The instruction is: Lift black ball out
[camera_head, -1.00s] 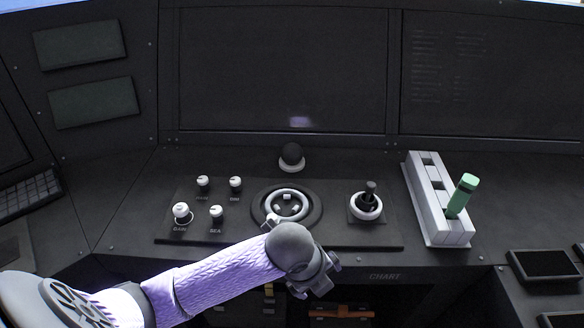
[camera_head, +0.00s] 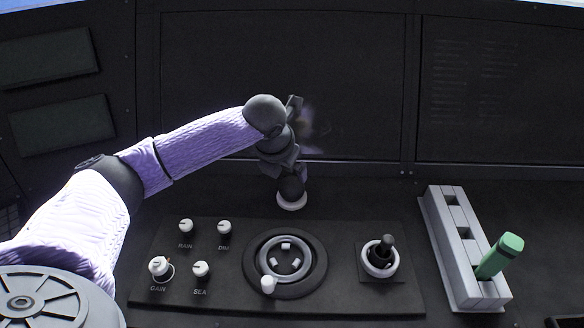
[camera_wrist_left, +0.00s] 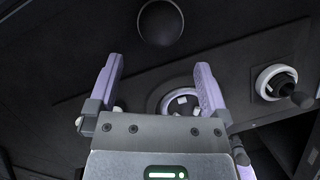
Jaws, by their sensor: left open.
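The black ball (camera_head: 291,188) sits in its white ring (camera_head: 291,203) at the back of the console panel, partly covered by my left gripper (camera_head: 291,172). It also shows in the left wrist view as a dark round shape (camera_wrist_left: 160,22), beyond the fingertips. My left gripper is over the ball, its two purple fingers (camera_wrist_left: 158,64) spread apart with nothing between them. The fingers are mostly hidden in the head view, and I cannot tell whether they touch the ball. My right gripper is in neither view.
In front of the ball is a round dial (camera_head: 285,263), with small white knobs to its left and a joystick (camera_head: 381,255) to its right. A grey slotted rack (camera_head: 449,235) holding a green handle (camera_head: 500,255) stands further right. A dark screen (camera_head: 350,80) rises behind.

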